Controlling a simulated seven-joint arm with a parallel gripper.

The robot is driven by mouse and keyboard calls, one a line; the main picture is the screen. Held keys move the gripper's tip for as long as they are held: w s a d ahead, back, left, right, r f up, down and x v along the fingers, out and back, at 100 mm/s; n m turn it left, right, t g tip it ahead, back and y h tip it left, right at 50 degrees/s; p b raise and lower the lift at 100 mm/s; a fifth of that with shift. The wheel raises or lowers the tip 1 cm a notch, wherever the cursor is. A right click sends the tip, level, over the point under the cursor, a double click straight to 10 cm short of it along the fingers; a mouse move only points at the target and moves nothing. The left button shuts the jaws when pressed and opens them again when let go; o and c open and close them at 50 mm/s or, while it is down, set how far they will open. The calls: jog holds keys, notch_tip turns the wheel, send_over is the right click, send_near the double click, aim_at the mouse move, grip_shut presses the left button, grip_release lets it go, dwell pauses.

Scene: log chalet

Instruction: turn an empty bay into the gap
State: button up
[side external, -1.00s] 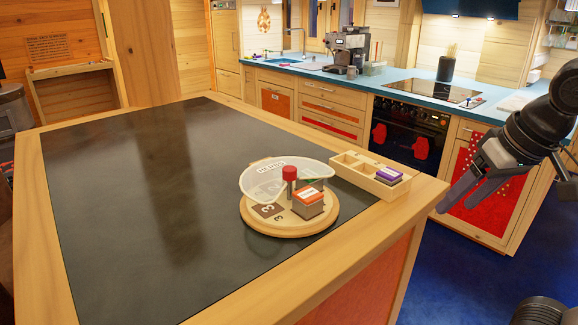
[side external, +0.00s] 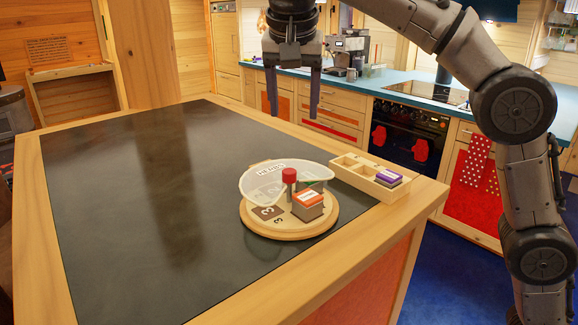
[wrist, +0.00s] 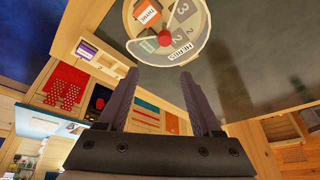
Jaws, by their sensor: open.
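A round wooden turntable (side external: 256,228) stands on the dark tabletop near its right corner. A clear cover (side external: 256,186) marked HERBS lies over its back part, with a red knob (side external: 289,175) at the centre. In the front gap sits an orange-topped box (side external: 309,199), which reads THYME in the wrist view (wrist: 147,14). Left of it is a bare bay marked 3 (side external: 267,212). A green-topped item (wrist: 149,45) shows partly under the cover. My gripper (side external: 293,112) is open and empty, pointing down, above and behind the turntable, touching nothing.
A wooden tray (side external: 348,174) with compartments stands right of the turntable, holding a purple-topped box (side external: 389,176) at its near end; its other compartments look empty. The dark tabletop (side external: 150,210) is clear to the left. A counter with a stove lies behind.

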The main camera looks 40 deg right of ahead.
aim_at(289, 171)
jog(key=x, duration=0.5)
jog(key=a+x, duration=0.1)
jog(key=x, duration=0.8)
jog(key=shift+a+f, duration=0.15)
jog(key=shift+f, duration=0.45)
grip_shut()
